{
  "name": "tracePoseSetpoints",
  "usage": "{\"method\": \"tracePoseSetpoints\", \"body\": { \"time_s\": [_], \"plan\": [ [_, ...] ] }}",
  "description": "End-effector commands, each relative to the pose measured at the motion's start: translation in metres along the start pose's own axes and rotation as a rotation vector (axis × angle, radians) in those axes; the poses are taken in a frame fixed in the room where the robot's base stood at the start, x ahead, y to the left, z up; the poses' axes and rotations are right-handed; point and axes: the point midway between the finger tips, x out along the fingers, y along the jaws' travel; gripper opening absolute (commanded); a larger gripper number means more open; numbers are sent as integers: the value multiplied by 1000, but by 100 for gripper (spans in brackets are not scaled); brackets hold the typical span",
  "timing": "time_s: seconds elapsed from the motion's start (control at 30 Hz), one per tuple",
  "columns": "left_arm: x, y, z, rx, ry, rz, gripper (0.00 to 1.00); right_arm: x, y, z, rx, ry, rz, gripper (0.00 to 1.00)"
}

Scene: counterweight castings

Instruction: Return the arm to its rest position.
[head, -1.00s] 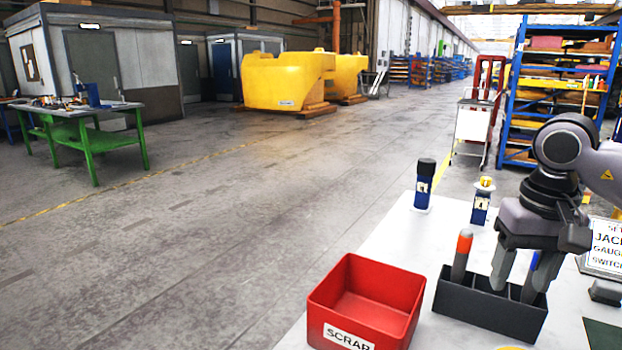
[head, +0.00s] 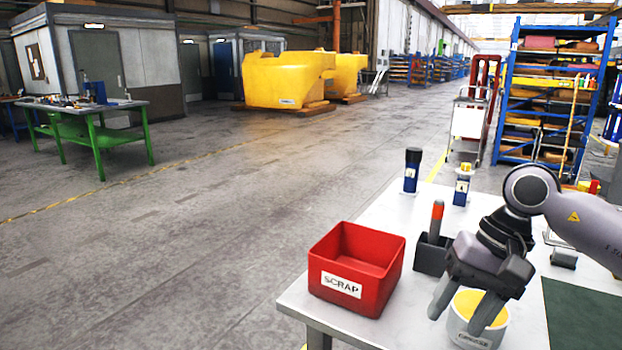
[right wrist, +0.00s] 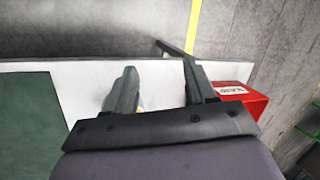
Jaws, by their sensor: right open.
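My right gripper (head: 458,310) is open and empty, with its fingers pointing down near the front of the white table (head: 400,325). In the head view its fingers overlap a round pale container with a yellow top (head: 474,340); I cannot tell whether they touch it. In the right wrist view the two fingers (right wrist: 150,65) are apart with nothing gripped between them. My left gripper is not in view.
A red SCRAP bin (head: 358,265) stands left of the gripper. A dark holder (head: 429,260) with an orange-tipped tool (head: 437,218) is just behind it. Two blue bottles (head: 412,172) (head: 462,186) stand at the far edge. A green mat (head: 580,318) lies at right.

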Motion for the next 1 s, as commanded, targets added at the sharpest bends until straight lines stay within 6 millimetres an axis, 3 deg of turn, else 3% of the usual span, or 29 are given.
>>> {"method": "tracePoseSetpoints", "body": {
  "time_s": [0.1, 0.23, 0.4, 0.53, 0.77, 0.87, 1.0],
  "plan": [
    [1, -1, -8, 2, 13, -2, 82, 36, -38, 26, 111, -149, -180, 56],
    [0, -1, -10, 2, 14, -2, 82, 61, -79, 58, 294, -354, -381, 56],
    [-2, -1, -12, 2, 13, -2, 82, 71, -124, 92, 601, -678, -606, 56],
    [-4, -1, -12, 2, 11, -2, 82, 67, -147, 104, 873, -956, -738, 56],
    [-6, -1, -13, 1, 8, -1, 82, 58, -156, 91, 1410, -1504, -879, 56],
    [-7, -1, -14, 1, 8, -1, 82, 62, -145, 75, 1656, -1760, -902, 56],
    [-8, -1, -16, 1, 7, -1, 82, 81, -116, 51, 1996, -2138, -899, 56]
  ]
}}
